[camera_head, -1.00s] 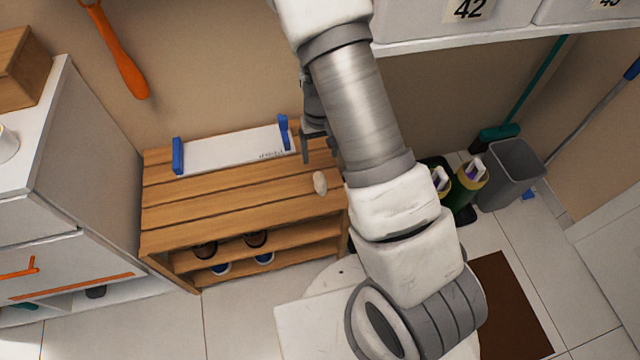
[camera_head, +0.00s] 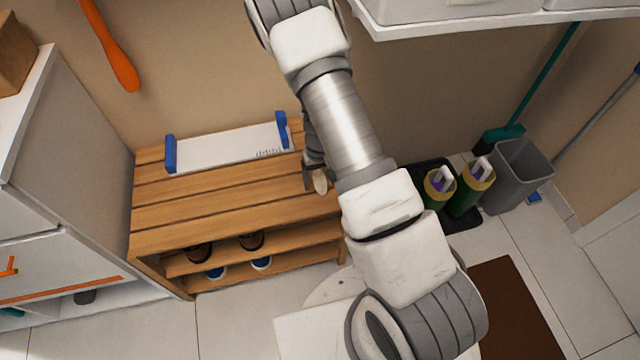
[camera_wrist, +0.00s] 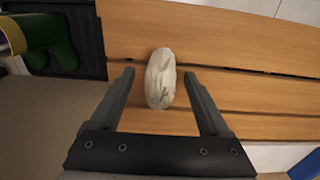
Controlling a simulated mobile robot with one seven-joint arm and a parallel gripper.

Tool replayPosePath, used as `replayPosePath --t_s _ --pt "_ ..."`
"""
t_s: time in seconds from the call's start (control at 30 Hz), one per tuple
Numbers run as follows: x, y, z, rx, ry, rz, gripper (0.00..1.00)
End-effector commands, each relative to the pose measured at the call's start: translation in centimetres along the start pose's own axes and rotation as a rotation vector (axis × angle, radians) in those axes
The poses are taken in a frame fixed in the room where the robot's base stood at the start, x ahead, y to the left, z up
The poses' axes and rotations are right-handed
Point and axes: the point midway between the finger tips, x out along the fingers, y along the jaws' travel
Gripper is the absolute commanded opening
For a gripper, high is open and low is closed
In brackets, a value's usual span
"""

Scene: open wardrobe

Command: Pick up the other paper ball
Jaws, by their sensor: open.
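A whitish crumpled paper ball (camera_wrist: 160,79) lies on the slatted wooden bench (camera_wrist: 235,92) in the wrist view, longer than it is wide. My gripper (camera_wrist: 157,80) is open, with one finger on either side of the ball's lower part. A gap shows between each finger and the ball. In the head view the paper ball (camera_head: 320,181) is near the right end of the bench (camera_head: 190,214), just below my gripper (camera_head: 313,172), partly hidden by it. I cannot tell how far the fingertips are above the bench.
A white board with blue ends (camera_head: 228,148) stands at the back of the bench. Shoes (camera_head: 200,252) sit on the shelves below. A white shelf (camera_head: 470,20) overhangs above.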

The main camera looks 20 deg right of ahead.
Motion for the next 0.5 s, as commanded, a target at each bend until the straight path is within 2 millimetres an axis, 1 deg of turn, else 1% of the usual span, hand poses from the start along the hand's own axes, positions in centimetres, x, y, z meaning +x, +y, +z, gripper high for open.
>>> replayPosePath --t_s 0.23,0.27,0.4,0.47,0.5 --pt "0.14 -0.01 -0.04 0.0 0.001 -0.001 0.8" --pt "0.14 -0.01 -0.04 0.0 0.001 -0.001 0.76" --pt "0.14 -0.01 -0.03 0.0 0.001 -0.001 0.51" --pt "0.14 -0.01 -0.03 0.0 0.001 -0.001 0.4" --pt "0.14 -0.01 -0.03 0.0 0.001 -0.001 0.33"
